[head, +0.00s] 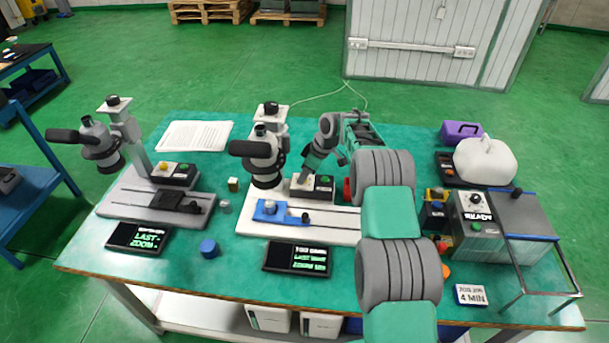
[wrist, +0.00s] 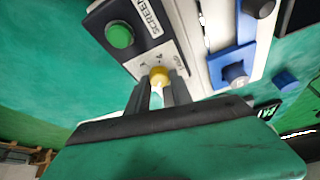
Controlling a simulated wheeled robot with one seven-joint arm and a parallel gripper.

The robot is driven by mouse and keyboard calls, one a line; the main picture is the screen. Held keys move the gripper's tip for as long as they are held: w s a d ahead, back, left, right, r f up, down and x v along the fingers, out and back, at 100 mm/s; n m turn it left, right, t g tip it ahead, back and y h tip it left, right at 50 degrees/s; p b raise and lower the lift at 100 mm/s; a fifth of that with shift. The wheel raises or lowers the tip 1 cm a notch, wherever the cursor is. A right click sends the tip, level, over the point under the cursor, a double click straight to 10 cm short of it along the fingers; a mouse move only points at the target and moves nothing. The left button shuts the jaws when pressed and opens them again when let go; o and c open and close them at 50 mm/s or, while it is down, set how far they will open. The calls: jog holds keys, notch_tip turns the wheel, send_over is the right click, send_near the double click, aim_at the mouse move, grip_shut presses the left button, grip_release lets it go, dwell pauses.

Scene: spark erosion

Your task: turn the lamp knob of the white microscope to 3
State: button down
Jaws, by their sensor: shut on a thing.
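The white microscope (head: 270,185) stands near the middle of the bench. A dark control box (head: 322,188) with a green button sits on its base. In the wrist view the lamp knob (wrist: 159,73) is yellow, on a pale panel marked with small figures beside the green button (wrist: 120,35) and the word SCREEN. My gripper (wrist: 160,90) is shut on the lamp knob, one finger on each side. The knob's pointer and exact setting cannot be read. In the head view my gripper (head: 305,177) reaches down to the control box and hides the knob.
A grey microscope (head: 105,150) with a similar control box stands at the left. A blue slide fixture (head: 280,212) lies on the white base, close to my gripper. Two dark displays, including one (head: 297,258) in front, lie near the bench's front edge. A grey machine (head: 475,220) stands at the right.

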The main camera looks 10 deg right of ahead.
jog(key=m+b, duration=0.1)
jog(key=m+t+b, duration=0.1)
jog(key=b, duration=0.1)
jog(key=shift+f+m+h+b, duration=0.2)
jog(key=shift+m+h+b, duration=0.1)
jog(key=shift+m, duration=0.1)
jog(key=m+b, duration=0.1)
jog(key=m, duration=0.1)
jog(key=m+h+b, duration=0.1)
jog(key=b, duration=0.1)
jog(key=shift+s+a+m+t, duration=0.1)
jog(key=shift+a+m+t, duration=0.1)
jog(key=shift+m+t, duration=0.2)
jog(key=m+b, duration=0.1)
jog(key=m+h+b, duration=0.1)
jog(key=m, duration=0.1)
jog(key=shift+a+r+h, duration=0.1)
jog(key=shift+r+h, duration=0.05)
jog(key=shift+h, duration=0.15)
jog(key=shift+m+h+b, duration=0.6)
jog(key=shift+m+h, duration=0.1)
jog(key=shift+m, duration=1.4)
jog(key=shift+r, duration=0.1)
jog(key=c, duration=1.1)
grip_release()
